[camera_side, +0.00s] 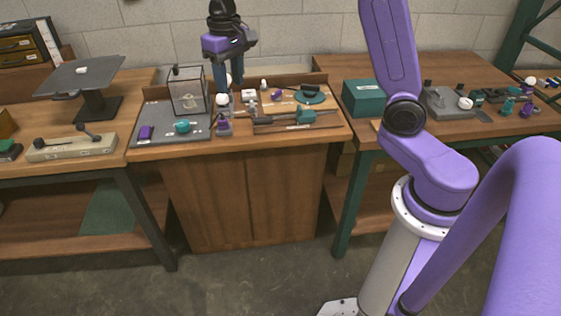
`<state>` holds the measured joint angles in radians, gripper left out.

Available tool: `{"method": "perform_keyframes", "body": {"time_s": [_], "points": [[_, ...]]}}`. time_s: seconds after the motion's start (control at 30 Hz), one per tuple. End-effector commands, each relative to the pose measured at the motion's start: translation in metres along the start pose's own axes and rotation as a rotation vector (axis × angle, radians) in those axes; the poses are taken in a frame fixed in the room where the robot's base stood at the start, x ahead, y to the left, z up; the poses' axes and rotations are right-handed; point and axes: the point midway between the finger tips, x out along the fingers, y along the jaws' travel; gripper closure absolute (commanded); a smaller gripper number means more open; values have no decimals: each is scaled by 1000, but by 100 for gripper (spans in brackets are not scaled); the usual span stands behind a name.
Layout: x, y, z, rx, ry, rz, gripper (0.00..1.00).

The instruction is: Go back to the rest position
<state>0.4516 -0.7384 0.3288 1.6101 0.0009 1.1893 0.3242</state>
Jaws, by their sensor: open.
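My gripper (228,82) hangs fingers-down above the middle workbench, its blue fingers apart. A small white ball-shaped part shows between or behind the fingertips; I cannot tell its depth. Just below the gripper stands a purple lamp part (224,127) with a white bulb-like ball (222,99) above it; whether they are joined is too small to tell. A teal round part (182,127) and a purple block (146,132) lie on the grey mat (160,141) to the left. A dark teal disc (310,93) lies to the right.
A clear box (187,90) stands close left of my gripper. A teal and grey clamp-like tool (290,119) lies at the bench's front right. A teal box (363,98) is on the right bench, and a grey raised platform (80,75) on the left one. Air above the middle bench's right side is clear.

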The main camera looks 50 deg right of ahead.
Motion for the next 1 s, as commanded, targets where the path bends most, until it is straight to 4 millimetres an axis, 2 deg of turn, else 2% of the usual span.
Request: {"method": "perform_keyframes", "body": {"time_s": [0.03, 0.2, 0.43, 0.57, 0.7, 0.8, 1.0], "points": [[-2, -9, 18, -63, 1, -1, 58], [-1, -31, 76, -266, 4, -5, 58], [6, -41, 160, -543, 8, -10, 58], [12, -36, 207, -698, 9, -12, 58], [21, -24, 255, -865, 10, -16, 58], [28, -12, 283, -970, 11, -18, 58], [39, 5, 317, -1105, 12, -20, 58]]}}
